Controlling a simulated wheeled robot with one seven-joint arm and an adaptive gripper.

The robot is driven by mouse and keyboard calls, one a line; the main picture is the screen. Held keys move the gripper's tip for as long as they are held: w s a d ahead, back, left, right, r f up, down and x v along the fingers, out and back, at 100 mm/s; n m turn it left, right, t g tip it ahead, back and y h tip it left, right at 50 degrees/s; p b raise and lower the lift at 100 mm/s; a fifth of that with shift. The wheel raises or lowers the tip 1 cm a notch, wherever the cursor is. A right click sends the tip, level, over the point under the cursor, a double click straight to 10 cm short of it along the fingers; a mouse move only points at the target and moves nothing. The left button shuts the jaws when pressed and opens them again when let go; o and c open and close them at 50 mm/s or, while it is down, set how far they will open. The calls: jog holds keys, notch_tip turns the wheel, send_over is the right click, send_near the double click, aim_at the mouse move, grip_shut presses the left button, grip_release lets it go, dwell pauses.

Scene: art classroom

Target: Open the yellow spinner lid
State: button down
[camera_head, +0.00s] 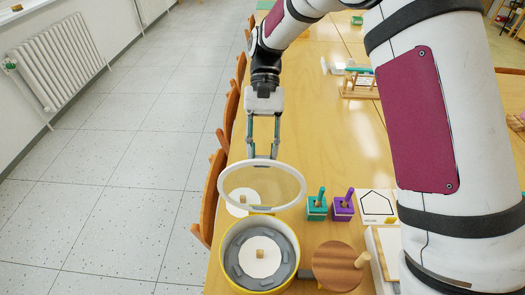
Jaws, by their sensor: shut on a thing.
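The yellow spinner (236,277) is a round yellow tub at the front left of the table, with a grey ring and a white disc with a small wooden block inside. Its lid (237,183), a see-through yellowish disc with a white rim, stands tilted up at the tub's far side. A yellow piece at the lid's lower edge meets the tub's rim, and a white round thing shows through the lid. My gripper (262,155) is shut on the far upper edge of the lid, reaching down from above. The exact finger contact is small in the picture.
Teal (317,206) and purple (343,207) blocks with handles stand right of the lid. A round wooden piece (336,266) with a peg lies right of the tub. A white card (377,205) lies beyond them. Chairs (211,195) line the table's left edge. My arm covers the right side.

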jog(key=shift+w+d+f, duration=0.1)
jog(key=shift+w+f, duration=0.15)
jog(key=shift+w, duration=0.15)
jog(key=c, duration=1.2)
grip_release()
jog(key=shift+c, duration=0.2)
jog(key=shift+r, duration=0.1)
jog(key=v, duration=1.2)
